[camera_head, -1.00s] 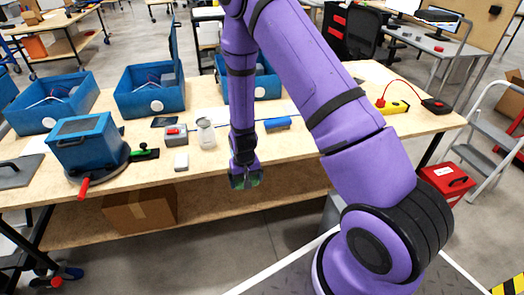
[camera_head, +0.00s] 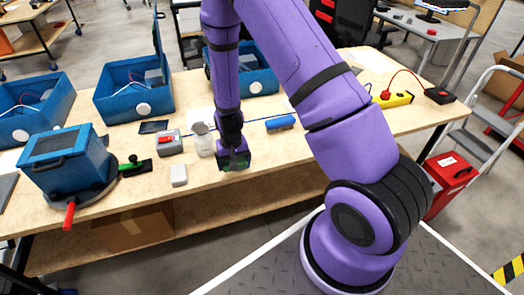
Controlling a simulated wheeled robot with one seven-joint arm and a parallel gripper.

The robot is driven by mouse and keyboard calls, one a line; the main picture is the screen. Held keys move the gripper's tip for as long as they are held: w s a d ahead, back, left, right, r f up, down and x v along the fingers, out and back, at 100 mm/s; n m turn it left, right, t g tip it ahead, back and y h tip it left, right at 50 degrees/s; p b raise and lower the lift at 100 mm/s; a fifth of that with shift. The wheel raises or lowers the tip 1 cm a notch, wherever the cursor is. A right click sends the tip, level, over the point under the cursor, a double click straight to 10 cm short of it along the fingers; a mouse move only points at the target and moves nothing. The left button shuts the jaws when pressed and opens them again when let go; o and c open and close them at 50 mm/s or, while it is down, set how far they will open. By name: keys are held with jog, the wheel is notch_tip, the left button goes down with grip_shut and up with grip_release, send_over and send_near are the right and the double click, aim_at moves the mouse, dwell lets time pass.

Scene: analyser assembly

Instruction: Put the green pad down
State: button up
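My gripper (camera_head: 235,162) points down at the front part of the wooden workbench (camera_head: 340,137), just right of the glass jar. A small dark green patch, the green pad (camera_head: 237,160), shows between its fingertips. The gripper appears shut on it, though the fingers are small and dark here. Most of the pad is hidden by the fingers. I cannot tell whether the pad touches the bench top.
A glass jar (camera_head: 203,140), a white block (camera_head: 178,176) and a grey box with a red switch (camera_head: 168,143) stand left of my gripper. A blue roll (camera_head: 281,123) lies to the right. Blue housings (camera_head: 133,88) line the back. Bare wood lies right of the gripper.

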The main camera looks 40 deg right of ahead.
send_over(266, 156)
jog(key=shift+a+f, duration=0.3)
jog(key=shift+f, duration=0.35)
jog(key=shift+d+f, duration=0.15)
jog(key=shift+d, duration=0.15)
jog(key=shift+f, duration=1.65)
jog(key=shift+a+f, duration=0.1)
jog(key=shift+f, duration=0.15)
jog(key=o, duration=0.6)
jog(key=shift+s, duration=0.1)
